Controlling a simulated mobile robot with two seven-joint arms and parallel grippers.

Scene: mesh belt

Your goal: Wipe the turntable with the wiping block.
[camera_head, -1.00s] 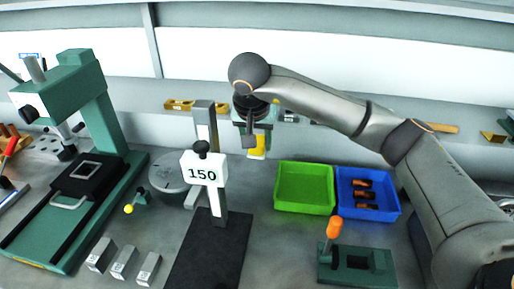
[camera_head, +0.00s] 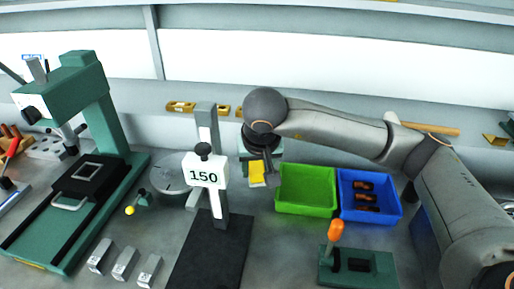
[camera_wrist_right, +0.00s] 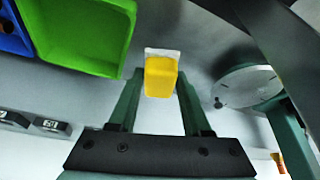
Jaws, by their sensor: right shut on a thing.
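The wiping block (camera_head: 257,174) is yellow; the right wrist view (camera_wrist_right: 160,78) also shows its white pad. My right gripper (camera_head: 258,168) is shut on it, with green fingers either side in the wrist view. The block is left of the green bin and right of the stand marked 150; whether it touches the bench I cannot tell. The turntable (camera_head: 168,174) is a round grey disc left of that stand, partly hidden by it. It also shows at the right of the wrist view (camera_wrist_right: 246,86), apart from the block. My left gripper is out of view.
The stand marked 150 (camera_head: 205,171) rises between block and turntable, with a dark plate (camera_head: 210,255) in front. A green bin (camera_head: 306,210) and blue bin (camera_head: 370,213) stand right. A green press (camera_head: 82,85) stands left, near a small yellow-knobbed part (camera_head: 130,210).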

